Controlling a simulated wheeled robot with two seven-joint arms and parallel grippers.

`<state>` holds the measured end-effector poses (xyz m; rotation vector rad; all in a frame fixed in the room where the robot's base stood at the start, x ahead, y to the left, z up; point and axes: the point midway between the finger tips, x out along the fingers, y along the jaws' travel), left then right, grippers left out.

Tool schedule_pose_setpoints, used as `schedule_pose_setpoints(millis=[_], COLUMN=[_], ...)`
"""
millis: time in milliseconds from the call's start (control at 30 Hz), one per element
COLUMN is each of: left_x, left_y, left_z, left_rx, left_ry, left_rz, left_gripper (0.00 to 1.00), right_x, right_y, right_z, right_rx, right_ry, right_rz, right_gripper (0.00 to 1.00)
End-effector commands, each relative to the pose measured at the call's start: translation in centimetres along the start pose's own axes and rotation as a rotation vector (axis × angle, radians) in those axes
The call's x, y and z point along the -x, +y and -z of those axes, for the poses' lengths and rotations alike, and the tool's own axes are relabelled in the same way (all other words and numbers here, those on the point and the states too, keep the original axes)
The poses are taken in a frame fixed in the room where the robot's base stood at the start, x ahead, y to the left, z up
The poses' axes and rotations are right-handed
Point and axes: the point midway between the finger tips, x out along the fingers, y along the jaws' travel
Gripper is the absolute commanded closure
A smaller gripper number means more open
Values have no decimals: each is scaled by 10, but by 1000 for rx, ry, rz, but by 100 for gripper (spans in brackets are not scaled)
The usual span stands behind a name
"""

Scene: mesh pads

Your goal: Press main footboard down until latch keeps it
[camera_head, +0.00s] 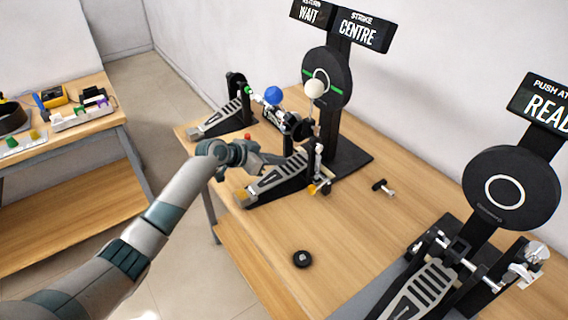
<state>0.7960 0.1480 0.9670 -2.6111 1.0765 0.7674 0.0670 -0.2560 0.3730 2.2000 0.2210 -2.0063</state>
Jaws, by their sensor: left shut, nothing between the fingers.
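The main footboard (278,180), a grey slotted plate with a yellowish front end, slopes up toward the mesh pad (326,77) in the middle. A white beater (314,88) and a blue beater (273,95) stand in front of that pad. My left gripper (284,160) is shut and empty, above and beside the footboard's upper left side. I cannot tell whether it touches the footboard. The latch is not clearly distinguishable. My right gripper is not in view.
A second pedal (222,118) stands at the left on the wooden table (350,230). Another pedal (425,290) and pad (511,188) are at right. A black puck (302,258) and small T-shaped key (384,187) lie on the table. Signs read WAIT and STRIKE CENTRE.

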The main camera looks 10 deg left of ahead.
Motion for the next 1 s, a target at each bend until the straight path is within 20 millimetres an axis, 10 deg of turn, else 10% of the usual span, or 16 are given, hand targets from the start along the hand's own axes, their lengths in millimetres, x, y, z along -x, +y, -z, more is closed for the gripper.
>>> schedule_pose_setpoints(millis=[600,1000], left_x=[65,74], left_y=[0,0], left_z=[-42,-47], left_rx=[-1,0], left_ry=[-1,1], left_rz=[1,0], left_gripper=[100,100], right_x=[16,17], right_y=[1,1], right_z=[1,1], right_rx=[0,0], right_ry=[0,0], right_rz=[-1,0], right_gripper=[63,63])
